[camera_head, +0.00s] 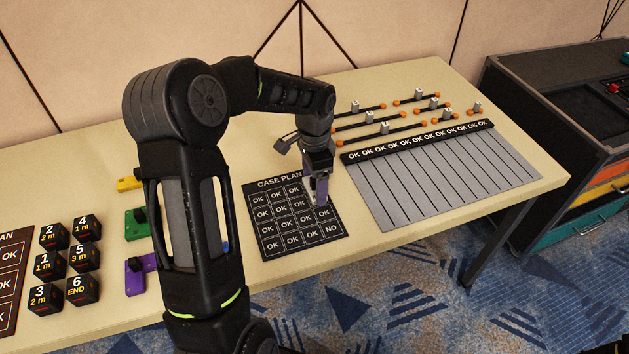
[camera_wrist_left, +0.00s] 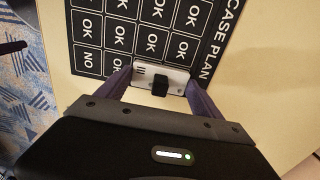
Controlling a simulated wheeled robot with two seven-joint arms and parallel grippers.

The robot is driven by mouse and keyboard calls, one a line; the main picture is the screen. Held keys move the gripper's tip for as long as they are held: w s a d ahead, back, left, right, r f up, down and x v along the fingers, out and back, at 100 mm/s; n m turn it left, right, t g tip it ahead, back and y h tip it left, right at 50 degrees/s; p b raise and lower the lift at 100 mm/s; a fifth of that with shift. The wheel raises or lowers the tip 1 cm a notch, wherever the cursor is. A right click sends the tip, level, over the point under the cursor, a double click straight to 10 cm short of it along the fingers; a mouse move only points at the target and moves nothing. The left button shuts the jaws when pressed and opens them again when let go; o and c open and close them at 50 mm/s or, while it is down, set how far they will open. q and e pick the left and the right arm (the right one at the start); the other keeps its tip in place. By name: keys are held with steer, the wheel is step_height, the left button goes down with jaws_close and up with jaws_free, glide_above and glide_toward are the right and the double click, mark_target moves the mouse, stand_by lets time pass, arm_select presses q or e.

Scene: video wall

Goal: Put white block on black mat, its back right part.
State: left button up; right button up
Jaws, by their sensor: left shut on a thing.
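The black mat (camera_head: 256,222), headed "CASE PLAN" with a grid of OK cells and one NO cell, lies on the table; it also shows in the left wrist view (camera_wrist_left: 108,48). My left gripper (camera_head: 320,200) points down at the mat's right side. In the left wrist view its purple fingers (camera_wrist_left: 160,84) are shut on the white block (camera_wrist_left: 180,78), which has a black knob. The block is at the right-hand column, towards the heading end. I cannot tell whether it touches the mat. In the head view the gripper mostly hides it. My right gripper is out of view.
Yellow (camera_head: 130,184), green (camera_head: 136,224) and purple (camera_head: 134,281) knobbed blocks stand left of the mat, partly behind my arm. Several black cubes (camera_head: 84,228) stand farther left. A grey lined board (camera_head: 440,180) lies right of the mat, with orange-ended black rods (camera_head: 368,124) behind it.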

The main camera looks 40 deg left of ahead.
arm_select(q)
steer(key=shift+f, duration=0.2)
steer(key=o, duration=1.6)
steer(key=shift+o, duration=0.2)
steer(key=shift+r, duration=0.1)
step_height(320, 180, up, 12)
steer(key=shift+r, duration=0.1)
